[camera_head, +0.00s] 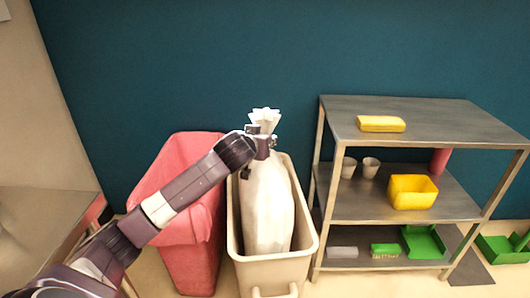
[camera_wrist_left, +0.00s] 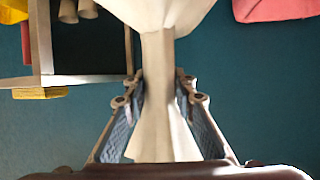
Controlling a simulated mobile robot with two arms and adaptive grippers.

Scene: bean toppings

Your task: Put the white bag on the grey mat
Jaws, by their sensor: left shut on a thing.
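The white bag (camera_head: 266,208) is upright, with a gathered neck and a flared top. Its lower part is within the opening of the beige bin (camera_head: 272,272); I cannot tell if it rests on the bottom or hangs. My left gripper (camera_head: 262,145) is shut on the bag's neck. In the left wrist view my left gripper (camera_wrist_left: 160,88) has a finger on each side of the neck of the white bag (camera_wrist_left: 157,60). A dark grey mat (camera_head: 470,269) lies on the floor at the right, partly hidden by the shelf's leg. My right gripper is not in view.
A red bin (camera_head: 190,262) stands left of the beige bin. A metal shelf (camera_head: 450,122) stands close on the right, holding a yellow packet (camera_head: 381,124), white cups (camera_head: 370,167), a yellow box (camera_head: 413,192) and green items. A green crate (camera_head: 505,250) is at far right.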

